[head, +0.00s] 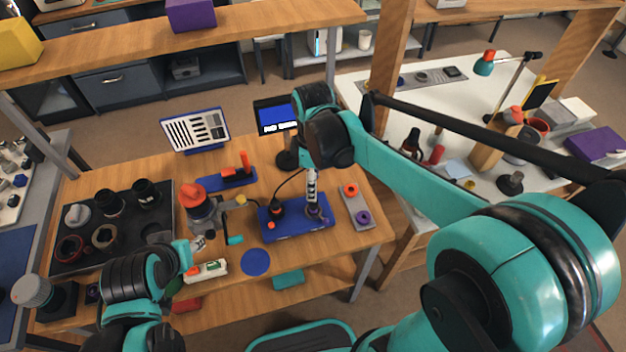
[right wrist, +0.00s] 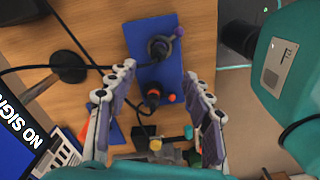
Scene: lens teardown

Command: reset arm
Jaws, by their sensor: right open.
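My right arm (head: 410,185) reaches in from the right over the wooden table. Its gripper (head: 313,200) points down above the blue board (head: 300,230). In the right wrist view the right gripper (right wrist: 160,88) is open, its fingers apart with nothing clamped between them. Beyond the fingertips the blue board (right wrist: 140,35) carries a dark round part (right wrist: 160,48) and a black tool with an orange end (right wrist: 152,95). My left gripper (head: 200,243) is low at the front left, close to the orange-topped device (head: 195,200); its fingers are too small to judge.
A black tray (head: 65,258) with several lens parts lies at the left. A grey strip (head: 356,207) with orange and purple rings lies right of the board. A small screen (head: 276,115) and a slotted white panel (head: 195,130) stand at the back. A blue disc (head: 256,262) lies in front.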

